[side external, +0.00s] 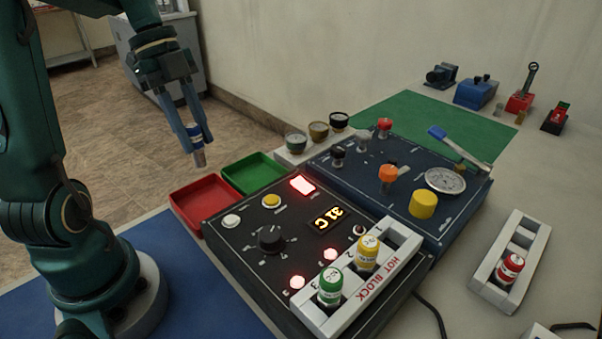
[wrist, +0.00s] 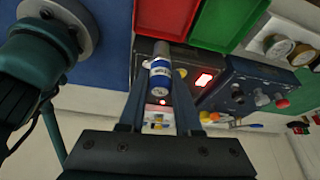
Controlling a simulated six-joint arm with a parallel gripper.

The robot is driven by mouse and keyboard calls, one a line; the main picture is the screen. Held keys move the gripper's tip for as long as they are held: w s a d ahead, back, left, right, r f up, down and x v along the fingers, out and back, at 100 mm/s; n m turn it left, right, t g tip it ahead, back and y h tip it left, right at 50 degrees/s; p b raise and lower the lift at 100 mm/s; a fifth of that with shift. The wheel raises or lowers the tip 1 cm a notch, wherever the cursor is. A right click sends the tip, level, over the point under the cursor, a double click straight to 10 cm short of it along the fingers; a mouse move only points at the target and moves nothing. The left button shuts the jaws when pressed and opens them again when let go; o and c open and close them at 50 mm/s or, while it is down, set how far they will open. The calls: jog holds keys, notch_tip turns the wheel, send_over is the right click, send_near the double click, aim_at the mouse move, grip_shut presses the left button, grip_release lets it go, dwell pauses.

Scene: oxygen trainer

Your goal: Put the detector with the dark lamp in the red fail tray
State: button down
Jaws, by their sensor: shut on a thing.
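My gripper (side external: 196,131) is shut on the blue detector (side external: 198,157), a small grey-ended cylinder with a blue band, held in the air. The blue detector also shows between my fingers in the wrist view (wrist: 161,78). In the side view it appears above and behind the red fail tray (side external: 203,202), clear of it. The red tray looks empty and also shows in the wrist view (wrist: 166,16). A green detector (side external: 330,288) and a yellow detector (side external: 368,252) stand in the white hot block (side external: 345,312). Two nearby lamps glow red; one (side external: 358,230) looks dark.
An empty green tray (side external: 254,173) adjoins the red one. The black control panel (side external: 243,236) with knob and display stands in front. A blue panel (side external: 330,170) with knobs and gauge lies behind. A white rack (side external: 534,240) at right holds a red detector (side external: 511,268).

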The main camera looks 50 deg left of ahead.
aim_at(201, 164)
jog(key=shift+f, duration=2.85)
jog(key=c, duration=0.5)
grip_release()
